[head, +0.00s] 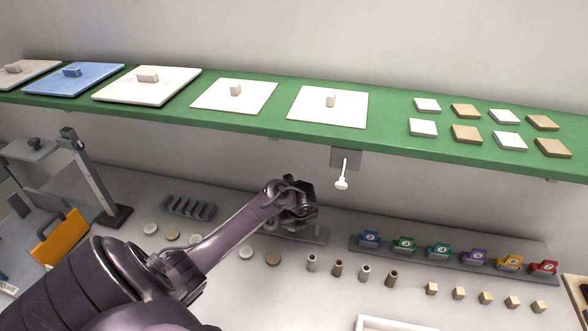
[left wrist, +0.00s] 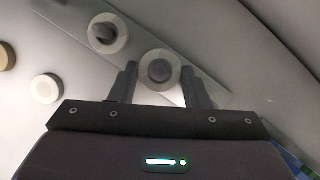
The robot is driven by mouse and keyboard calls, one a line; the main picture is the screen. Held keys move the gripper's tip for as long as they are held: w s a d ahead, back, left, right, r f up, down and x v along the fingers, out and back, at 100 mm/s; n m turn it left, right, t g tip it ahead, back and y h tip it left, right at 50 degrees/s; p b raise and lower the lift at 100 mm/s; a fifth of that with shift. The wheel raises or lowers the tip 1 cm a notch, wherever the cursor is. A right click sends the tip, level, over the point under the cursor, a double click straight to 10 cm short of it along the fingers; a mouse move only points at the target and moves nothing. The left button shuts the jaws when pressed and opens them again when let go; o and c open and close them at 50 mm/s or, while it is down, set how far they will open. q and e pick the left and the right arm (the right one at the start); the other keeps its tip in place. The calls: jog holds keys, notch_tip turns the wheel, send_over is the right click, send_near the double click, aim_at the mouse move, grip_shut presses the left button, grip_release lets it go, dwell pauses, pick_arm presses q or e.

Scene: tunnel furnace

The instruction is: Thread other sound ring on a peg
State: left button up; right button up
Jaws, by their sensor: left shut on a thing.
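In the left wrist view a pale ring (left wrist: 142,69) lies between the two fingers of my left gripper (left wrist: 160,83), which is shut on it. A dark round peg top (left wrist: 159,71) shows inside the ring's hole; I cannot tell whether the ring is around the peg or held above it. A second pale ring (left wrist: 121,43) sits around another peg (left wrist: 104,33) on the same grey peg base. In the head view my left gripper (head: 298,212) is over the peg base (head: 318,236) and hides most of it and the held ring. My right gripper is not in view.
Pale and tan discs (head: 246,252) lie on the table around my left arm. Several small cylinders (head: 338,268), wooden cubes (head: 459,293) and a rack of coloured numbered pieces (head: 438,250) stand to the right. A green shelf (head: 389,134) with a hanging white-knobbed lever (head: 342,183) overhangs behind.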

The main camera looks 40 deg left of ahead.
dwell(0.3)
pick_arm(q)
jog(key=o, duration=1)
jog(key=shift+o, duration=0.2)
jog(key=v, duration=0.7)
jog(key=shift+r+p, duration=0.35)
jog(key=shift+p, duration=0.1)
jog(key=shift+s+d, duration=0.1)
jog(key=shift+d, duration=0.05)
